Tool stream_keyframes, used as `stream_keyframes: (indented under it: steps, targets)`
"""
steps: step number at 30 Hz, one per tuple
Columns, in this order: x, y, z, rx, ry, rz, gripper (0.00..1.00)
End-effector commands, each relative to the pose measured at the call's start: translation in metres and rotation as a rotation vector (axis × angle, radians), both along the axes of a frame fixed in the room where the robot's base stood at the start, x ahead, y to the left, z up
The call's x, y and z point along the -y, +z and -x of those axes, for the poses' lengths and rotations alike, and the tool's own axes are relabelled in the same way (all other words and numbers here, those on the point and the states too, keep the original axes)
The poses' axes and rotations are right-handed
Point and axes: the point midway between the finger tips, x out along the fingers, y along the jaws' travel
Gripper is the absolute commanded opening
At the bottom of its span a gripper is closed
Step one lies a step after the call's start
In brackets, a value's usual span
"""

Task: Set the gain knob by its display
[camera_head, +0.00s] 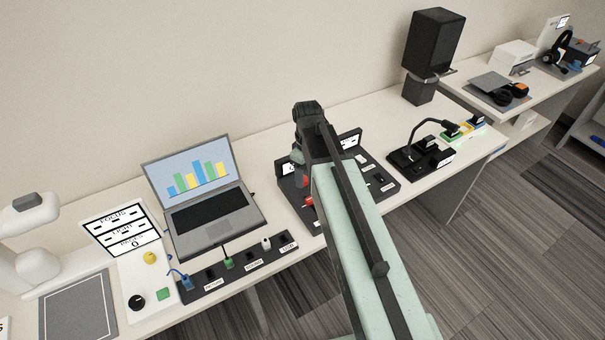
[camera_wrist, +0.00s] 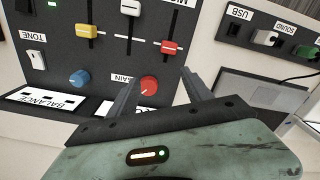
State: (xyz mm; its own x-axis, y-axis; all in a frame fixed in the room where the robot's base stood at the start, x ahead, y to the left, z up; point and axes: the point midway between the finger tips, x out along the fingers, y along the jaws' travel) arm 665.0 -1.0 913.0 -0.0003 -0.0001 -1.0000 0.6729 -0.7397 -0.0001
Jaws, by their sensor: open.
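The dark mixer panel (camera_wrist: 105,52) fills the upper left of the wrist view, its lettering upside down. The red gain knob (camera_wrist: 148,86) sits by the GAIN label (camera_wrist: 122,78). My gripper (camera_wrist: 162,76) is open, its two fingers on either side of the red knob. The knob is closer to the left finger; I cannot tell whether they touch. A white display (camera_wrist: 122,106) beside the knob is mostly hidden by my gripper, and its reading cannot be made out.
Yellow, white and red sliders (camera_wrist: 170,47) lie beyond. A laptop (camera_head: 208,205) stands left of the panel, a desk microphone (camera_head: 420,150) right, and a speaker (camera_head: 434,45) behind.

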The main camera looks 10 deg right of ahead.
Motion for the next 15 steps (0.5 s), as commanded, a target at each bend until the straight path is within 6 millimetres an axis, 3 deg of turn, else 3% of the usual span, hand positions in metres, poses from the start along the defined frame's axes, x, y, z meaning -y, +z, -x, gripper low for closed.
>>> stream_keyframes:
  steps: [1,6,15]
  targets:
    - [0.000,0.006,-0.024,0.000,0.118,0.000,0.58]
    - [-0.001,0.010,-0.054,0.000,0.423,0.000,0.58]
    - [-0.001,0.000,-0.055,0.000,0.478,0.000,0.58]
